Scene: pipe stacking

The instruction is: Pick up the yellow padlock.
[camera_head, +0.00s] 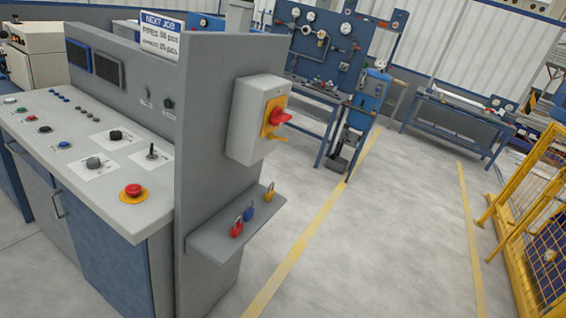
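The yellow padlock (270,193) stands on a small grey shelf (212,240) fixed to the end panel of the control console. It is at the far right end of the shelf, with its shackle up. A blue padlock (249,212) is beside it, and a red padlock (237,228) is nearest to the camera. The three are in a row with small gaps between them. My gripper is not in the picture, so its state does not show.
A grey switch box (258,118) with a red and yellow handle (277,118) sticks out above the shelf. The console top (85,150) with buttons is at left. Open floor (385,230) lies right of the shelf, with a yellow fence (525,225) at far right.

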